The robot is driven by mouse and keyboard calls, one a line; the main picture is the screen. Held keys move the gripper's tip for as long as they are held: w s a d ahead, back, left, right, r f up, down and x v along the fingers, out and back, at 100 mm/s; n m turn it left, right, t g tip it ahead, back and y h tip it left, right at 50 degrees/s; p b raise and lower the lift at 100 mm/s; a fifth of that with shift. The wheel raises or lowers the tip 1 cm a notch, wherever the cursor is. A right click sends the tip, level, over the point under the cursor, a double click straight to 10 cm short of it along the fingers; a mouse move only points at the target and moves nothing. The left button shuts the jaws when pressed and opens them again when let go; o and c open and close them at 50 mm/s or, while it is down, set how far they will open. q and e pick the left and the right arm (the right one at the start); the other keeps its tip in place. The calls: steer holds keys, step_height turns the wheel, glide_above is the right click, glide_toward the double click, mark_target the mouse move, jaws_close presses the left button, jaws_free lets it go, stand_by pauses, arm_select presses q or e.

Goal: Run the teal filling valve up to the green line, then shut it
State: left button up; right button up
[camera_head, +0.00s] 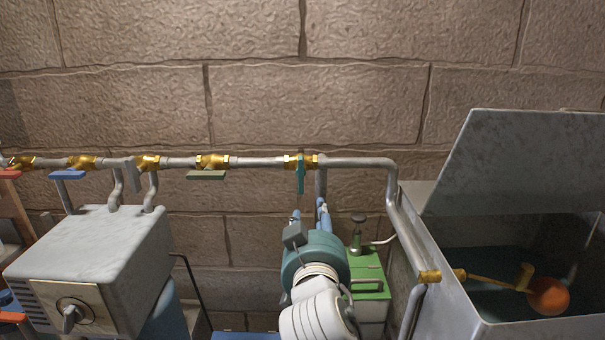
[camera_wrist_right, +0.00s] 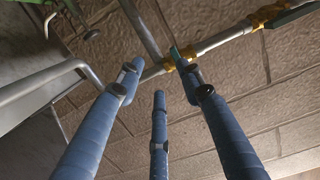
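The teal valve handle (camera_head: 300,175) hangs straight down, across the pipe, from a brass valve body on the wall pipe. In the right wrist view the teal handle (camera_wrist_right: 174,53) shows small, beyond the fingertips. My right gripper (camera_head: 309,217) is just below the handle, its blue fingers pointing up at it. In the right wrist view the three fingers of this gripper (camera_wrist_right: 158,80) are spread apart with nothing between them. The metal tank (camera_head: 455,285) at the right stands open, with dark water (camera_head: 483,268) inside. I cannot make out a green line. My left gripper is out of view.
Other valves with olive (camera_head: 206,175), blue (camera_head: 67,174) and red handles line the same pipe to the left. A grey box (camera_head: 95,255) stands at left. An orange float (camera_head: 549,296) sits in the tank.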

steer(key=t, duration=0.1)
glide_toward(301, 175)
steer(key=w+p, duration=0.4)
steer(key=w, duration=0.5)
steer(key=shift+w+d+r, duration=0.15)
steer(key=shift+w+d, duration=0.1)
steer(key=shift+w, duration=0.05)
jaws_close()
